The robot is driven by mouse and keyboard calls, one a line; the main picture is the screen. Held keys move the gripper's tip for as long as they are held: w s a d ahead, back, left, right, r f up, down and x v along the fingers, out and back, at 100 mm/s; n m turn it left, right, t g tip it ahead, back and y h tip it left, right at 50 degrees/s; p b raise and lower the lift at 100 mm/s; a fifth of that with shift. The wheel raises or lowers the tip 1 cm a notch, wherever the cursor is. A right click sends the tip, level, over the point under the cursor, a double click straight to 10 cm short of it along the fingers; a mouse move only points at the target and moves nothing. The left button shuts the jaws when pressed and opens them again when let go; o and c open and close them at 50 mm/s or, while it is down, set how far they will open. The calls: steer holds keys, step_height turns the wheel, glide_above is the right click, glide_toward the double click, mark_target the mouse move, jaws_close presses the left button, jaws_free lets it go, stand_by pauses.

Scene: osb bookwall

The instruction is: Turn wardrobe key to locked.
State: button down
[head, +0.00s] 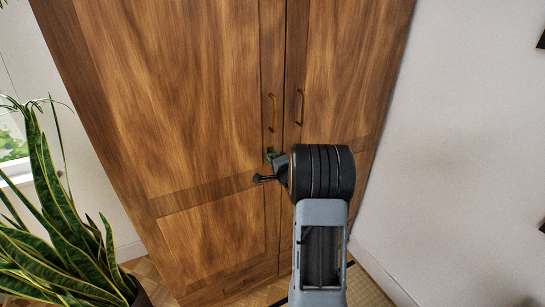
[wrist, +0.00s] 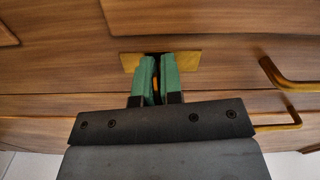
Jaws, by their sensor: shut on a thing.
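The wooden wardrobe (head: 180,90) stands upright with its two doors closed. In the wrist view, a brass lock plate (wrist: 187,62) lies on the wardrobe door. My gripper (wrist: 157,66) is in front of this plate, its green fingers close together. It is shut on the key (wrist: 155,88), of which only a small orange-gold strip shows between the fingers. The rest of the key and the keyhole are hidden, so I cannot tell the key's angle. In the head view my gripper (head: 270,156) is at the left door, below its handle, partly hidden by my wrist.
Two brass handles, the left one (head: 272,112) and the right one (head: 301,107), stick out above my gripper. A leafy potted plant (head: 60,215) stands at the lower left. A white wall (head: 460,150) is at the right.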

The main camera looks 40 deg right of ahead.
steer(key=shift+m, duration=0.7)
steer(key=shift+m+p, duration=0.3)
steer(key=shift+p, duration=0.05)
steer(key=c, duration=1.3)
jaws_free()
steer(key=s, duration=0.4)
steer(key=s+a+b, duration=0.1)
steer(key=s, duration=0.4)
steer(key=s+a+b, duration=0.1)
steer(key=s, duration=0.3)
steer(key=shift+s, duration=0.35)
steer(key=shift+d, duration=0.1)
